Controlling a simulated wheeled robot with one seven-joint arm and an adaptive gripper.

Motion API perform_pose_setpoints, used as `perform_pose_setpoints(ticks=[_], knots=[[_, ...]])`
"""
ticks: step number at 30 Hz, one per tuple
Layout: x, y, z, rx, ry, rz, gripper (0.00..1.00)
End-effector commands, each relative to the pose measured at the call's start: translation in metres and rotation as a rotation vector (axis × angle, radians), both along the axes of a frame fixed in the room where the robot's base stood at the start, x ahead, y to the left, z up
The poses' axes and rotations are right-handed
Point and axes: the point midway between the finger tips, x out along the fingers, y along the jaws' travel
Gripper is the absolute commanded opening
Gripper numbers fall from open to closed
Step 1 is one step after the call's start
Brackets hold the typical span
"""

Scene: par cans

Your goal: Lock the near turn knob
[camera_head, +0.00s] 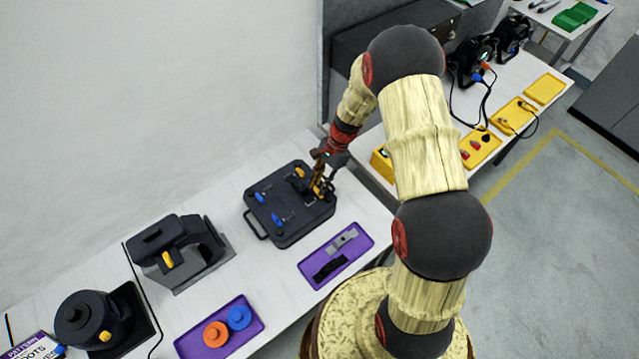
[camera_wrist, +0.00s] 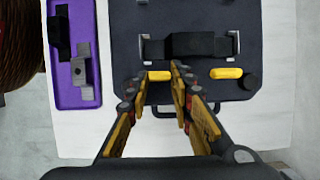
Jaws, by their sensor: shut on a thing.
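A dark flat case (camera_head: 290,228) lies on the white table. In the wrist view, the near yellow turn knob (camera_wrist: 158,75) sits at the case's edge, its long side running across the picture. My gripper (camera_wrist: 158,80) is shut on this knob, one fingertip at each end. The far yellow knob (camera_wrist: 227,73) lies to its right, slightly tilted, and also shows in the head view (camera_head: 300,172). In the head view, my gripper (camera_head: 321,188) is at the case's right side and hides the near knob. Two blue knobs (camera_head: 277,218) (camera_head: 260,197) are on the case's left part.
A purple tray (camera_head: 357,236) with grey and black pieces lies just in front of the case; it also shows in the wrist view (camera_wrist: 70,98). A black device (camera_head: 180,250) stands left. Yellow trays (camera_head: 485,155) lie on the right table. A handle (camera_wrist: 163,115) shows between my fingers.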

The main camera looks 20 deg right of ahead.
Motion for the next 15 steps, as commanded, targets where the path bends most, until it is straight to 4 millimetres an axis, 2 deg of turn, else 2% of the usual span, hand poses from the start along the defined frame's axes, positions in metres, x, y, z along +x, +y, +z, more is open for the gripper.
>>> perform_pose_setpoints(ticks=[8, 15], knots=[[-0.0015, -0.0004, 0.0006, 0.000, -0.001, -0.108, 0.00], [-0.0035, -0.0007, 0.0009, 0.001, -0.001, -0.309, 0.00]])
